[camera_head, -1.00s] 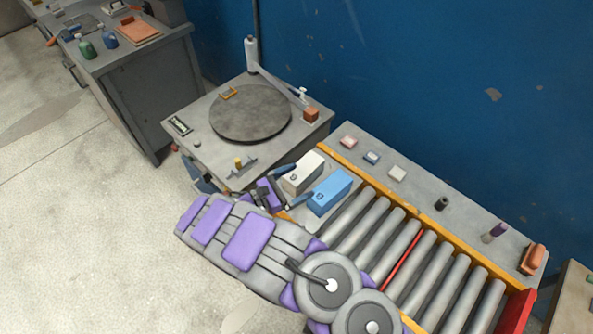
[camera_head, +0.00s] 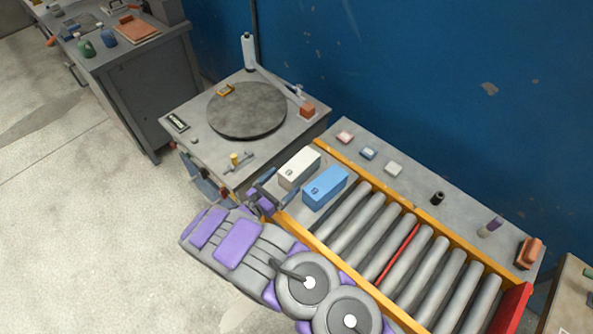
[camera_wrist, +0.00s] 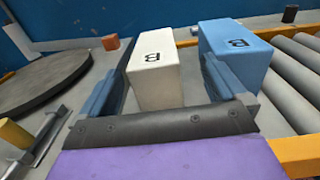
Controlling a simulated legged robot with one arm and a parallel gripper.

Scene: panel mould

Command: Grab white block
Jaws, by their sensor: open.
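The white block (camera_head: 299,168) stands at the left end of the roller conveyor, with a dark mark on its top. A blue block (camera_head: 325,187) stands close on its right. My gripper (camera_head: 277,187) is open on the near side of the white block. In the wrist view the white block (camera_wrist: 153,70) lies ahead between the two blue fingers of my gripper (camera_wrist: 165,85), and the blue block (camera_wrist: 243,62) is beyond the right finger. I cannot tell whether the fingers touch either block.
A table with a dark round turntable (camera_head: 246,111) stands to the left. Grey rollers (camera_head: 395,245) run to the right, with an orange rail (camera_head: 385,194) and a ledge of small items behind. A blue wall (camera_head: 430,80) closes the back.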

